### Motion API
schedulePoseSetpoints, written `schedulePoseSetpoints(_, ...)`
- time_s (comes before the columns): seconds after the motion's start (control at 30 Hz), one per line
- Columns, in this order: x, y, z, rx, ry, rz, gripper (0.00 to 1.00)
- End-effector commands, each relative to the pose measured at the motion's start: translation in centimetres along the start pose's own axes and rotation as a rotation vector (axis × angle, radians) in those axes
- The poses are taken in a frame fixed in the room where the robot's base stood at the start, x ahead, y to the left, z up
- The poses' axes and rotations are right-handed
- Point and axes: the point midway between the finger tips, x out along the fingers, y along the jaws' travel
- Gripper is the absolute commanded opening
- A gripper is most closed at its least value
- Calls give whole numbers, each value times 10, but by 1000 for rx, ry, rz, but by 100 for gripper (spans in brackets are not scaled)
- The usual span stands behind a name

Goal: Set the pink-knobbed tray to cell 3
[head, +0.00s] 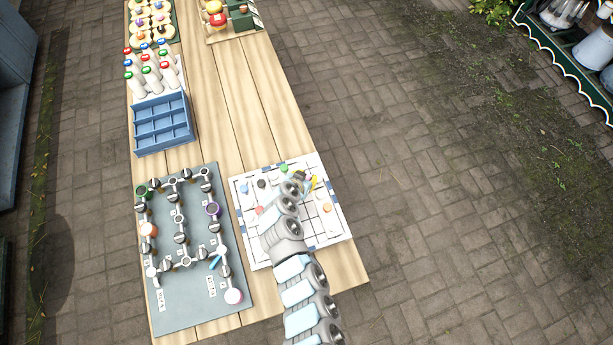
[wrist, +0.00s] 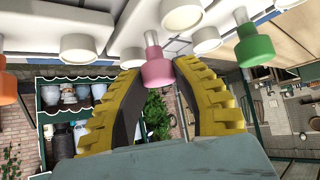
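The pink knob (wrist: 157,70) stands out from a pale base in the wrist view, which looks along the board nearly upside down. My gripper (wrist: 159,72) has its two yellow fingers on either side of this knob, with the tips close to its sides. Whether they touch it I cannot tell. In the head view my gripper (head: 313,184) is over the right part of the white board (head: 331,226), and my arm hides the pink knob and part of the board. Cell numbers are not readable.
A green knob (wrist: 254,45) and an orange knob (wrist: 8,85) flank the pink one, with several white round pieces between. A grey pipe panel (head: 180,300) lies left of the board. A blue divided box (head: 163,124) stands farther back.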

Motion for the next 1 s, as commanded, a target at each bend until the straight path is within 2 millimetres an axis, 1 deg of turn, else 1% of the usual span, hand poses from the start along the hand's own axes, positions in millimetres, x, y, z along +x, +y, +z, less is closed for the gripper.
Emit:
schedulePoseSetpoints(0.27,0,0,1,0,-2,1,0)
schedulePoseSetpoints(0.37,1,-2,5,0,-3,0,0)
schedulePoseSetpoints(0.5,-2,-11,12,-1,-3,-4,0)
schedulePoseSetpoints(0.8,-16,-32,28,0,-3,-5,0)
schedulePoseSetpoints(1.0,-26,-42,33,0,-4,-4,0)
